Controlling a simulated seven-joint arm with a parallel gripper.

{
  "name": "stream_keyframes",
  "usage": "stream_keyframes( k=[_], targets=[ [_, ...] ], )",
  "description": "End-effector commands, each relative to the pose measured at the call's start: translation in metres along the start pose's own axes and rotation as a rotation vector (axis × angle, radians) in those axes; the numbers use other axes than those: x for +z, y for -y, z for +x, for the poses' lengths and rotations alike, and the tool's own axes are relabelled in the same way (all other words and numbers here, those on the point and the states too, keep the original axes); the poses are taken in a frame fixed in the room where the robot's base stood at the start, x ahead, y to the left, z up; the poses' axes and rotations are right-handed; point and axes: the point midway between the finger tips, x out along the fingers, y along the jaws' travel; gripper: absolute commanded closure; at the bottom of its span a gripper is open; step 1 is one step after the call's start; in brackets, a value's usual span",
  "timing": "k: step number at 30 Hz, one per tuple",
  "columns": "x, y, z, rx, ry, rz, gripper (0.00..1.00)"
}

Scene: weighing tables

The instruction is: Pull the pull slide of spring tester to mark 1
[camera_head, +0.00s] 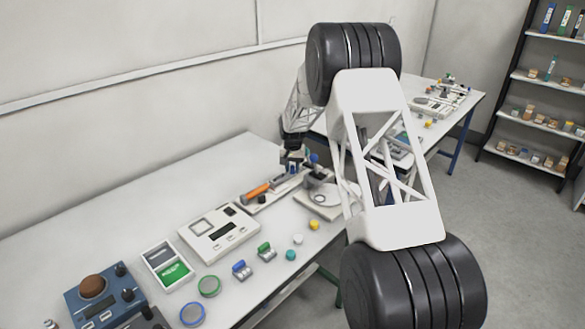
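What looks like the spring tester (268,190) is a long, narrow device on the near table, with an orange barrel (256,190) and a grey part reaching up to the right. My gripper (292,166) is small and dark in this view, pointing down over or just beside the device's right end. I cannot tell whether it touches the device. The pull slide and the mark numbers are too small to make out or are hidden by my gripper. Whether the fingers are open or shut does not show.
A round-plate scale (322,196) stands close to the right of the tester, partly behind my arm. A white instrument (218,232) stands to its left. Small coloured weights (291,255) lie near the front edge. The table's back left (130,190) is clear. A second table (470,104) stands beyond.

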Motion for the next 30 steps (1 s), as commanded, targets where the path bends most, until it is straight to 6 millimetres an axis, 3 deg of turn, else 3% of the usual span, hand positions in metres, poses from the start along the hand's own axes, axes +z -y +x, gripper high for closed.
stream_keyframes(
  k=[1,6,13,20,28,29,30],
  targets=[
    [0.0,0.0,0.0,0.0,0.0,0.0,0.78],
    [0.0,0.0,0.0,0.0,0.0,0.0,1.0],
    [-0.003,-0.002,0.0,0.0,0.0,0.001,1.0],
    [-0.022,-0.015,0.0,0.0,-0.001,0.0,1.0],
    [-0.022,-0.015,0.0,0.0,-0.001,0.0,1.0],
    [-0.022,-0.015,0.0,0.0,-0.001,0.0,0.76],
    [-0.022,-0.015,0.0,0.0,-0.001,0.0,0.7]
  ],
)
